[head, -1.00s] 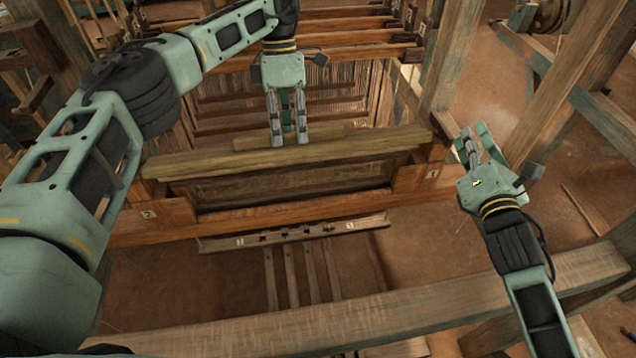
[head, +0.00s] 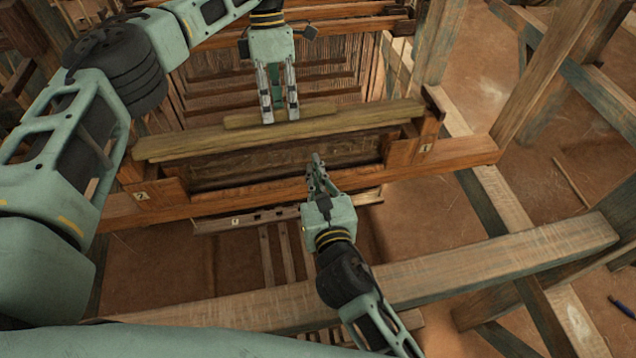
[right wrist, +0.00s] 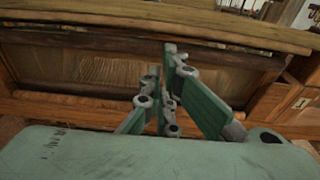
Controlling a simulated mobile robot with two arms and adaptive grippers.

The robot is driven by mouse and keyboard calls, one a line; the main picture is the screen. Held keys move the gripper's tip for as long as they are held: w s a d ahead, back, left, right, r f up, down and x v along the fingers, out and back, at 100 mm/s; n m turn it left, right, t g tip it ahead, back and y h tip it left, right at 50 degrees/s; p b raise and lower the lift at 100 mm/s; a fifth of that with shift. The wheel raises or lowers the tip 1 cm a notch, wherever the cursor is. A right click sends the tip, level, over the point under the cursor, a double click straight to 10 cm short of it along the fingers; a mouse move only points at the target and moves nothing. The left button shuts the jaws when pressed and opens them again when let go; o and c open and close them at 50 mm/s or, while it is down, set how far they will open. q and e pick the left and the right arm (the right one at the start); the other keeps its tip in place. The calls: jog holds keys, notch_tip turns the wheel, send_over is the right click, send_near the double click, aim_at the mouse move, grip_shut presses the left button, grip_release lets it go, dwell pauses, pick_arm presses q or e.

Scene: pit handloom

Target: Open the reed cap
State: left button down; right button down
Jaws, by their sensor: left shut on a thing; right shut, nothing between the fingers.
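The reed cap (head: 200,145) is a long yellowish wooden beam along the top of the beater frame, with a narrow raised grip strip (head: 318,110) on it. It also crosses the top of the right wrist view (right wrist: 90,20). My left gripper (head: 280,119) reaches down from behind and is shut on the grip strip. My right gripper (head: 317,160) is shut and empty. It is in front of the dark panel (head: 240,165) below the cap; the right wrist view shows its fingers together before that panel, with the cap above them. I cannot tell whether they touch the panel.
The beater frame has numbered end blocks on the left (head: 142,196) and right (head: 424,148). A thick loom beam (head: 480,262) runs across the foreground under my right arm. Posts stand at the right, with open earthen floor (head: 560,140) around them.

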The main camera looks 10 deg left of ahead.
jog(key=shift+x, duration=2.25)
jog(key=shift+r, duration=0.15)
jog(key=shift+w+a+r, duration=0.1)
jog(key=shift+w+r, duration=0.05)
jog(key=shift+r, duration=0.65)
pick_arm(q)
jog(key=c, duration=1.6)
grip_release()
pick_arm(e)
jog(key=shift+r, duration=0.15)
